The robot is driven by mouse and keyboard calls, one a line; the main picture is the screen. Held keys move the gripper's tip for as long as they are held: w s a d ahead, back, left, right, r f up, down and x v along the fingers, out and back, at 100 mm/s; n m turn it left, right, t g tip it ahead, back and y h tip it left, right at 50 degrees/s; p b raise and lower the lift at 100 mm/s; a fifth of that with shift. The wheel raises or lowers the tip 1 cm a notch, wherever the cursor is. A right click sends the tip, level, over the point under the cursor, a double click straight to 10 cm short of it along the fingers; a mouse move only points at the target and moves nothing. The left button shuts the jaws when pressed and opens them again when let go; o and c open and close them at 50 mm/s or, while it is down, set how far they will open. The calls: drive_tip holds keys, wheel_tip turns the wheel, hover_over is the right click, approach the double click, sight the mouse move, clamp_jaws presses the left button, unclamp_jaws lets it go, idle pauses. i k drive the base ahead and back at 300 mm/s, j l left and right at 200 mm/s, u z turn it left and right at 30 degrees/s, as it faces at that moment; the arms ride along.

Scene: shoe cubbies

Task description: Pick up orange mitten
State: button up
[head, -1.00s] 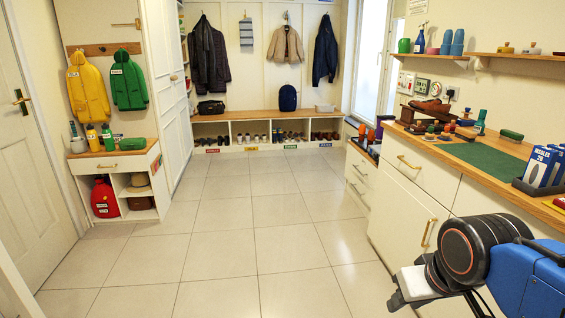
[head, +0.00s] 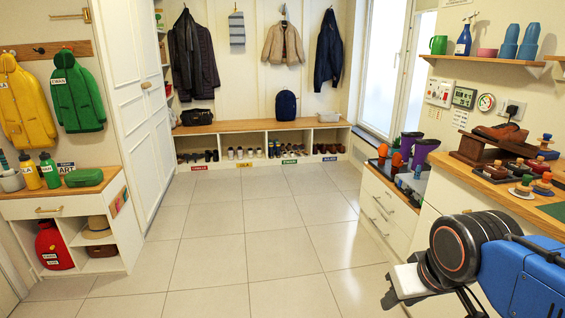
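I cannot make out a sure orange mitten. Small orange items (head: 397,161) stand on the low white drawer unit (head: 388,212) at the right, near purple cup-like items (head: 411,144). They are too small to tell whether one is a mitten. My gripper (head: 400,287) is at the lower right, in front of the right-hand cabinet and far from the orange items.
The tiled floor (head: 235,250) is clear in the middle. A bench (head: 262,126) with shoe cubbies runs along the back wall. A small cabinet (head: 60,208) stands at the left, with coats above. The right-hand counter (head: 470,181) carries shoe-care items.

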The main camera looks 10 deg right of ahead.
sight(383, 150)
drive_tip(key=i, duration=1.7)
drive_tip(key=i+j+z, duration=0.15)
drive_tip(key=i+z, duration=0.25)
drive_tip(key=i, duration=0.3)
drive_tip(key=i+j+z, duration=0.35)
drive_tip(key=i, duration=0.35)
drive_tip(key=i+j+z, duration=0.4)
drive_tip(key=i+j, duration=0.15)
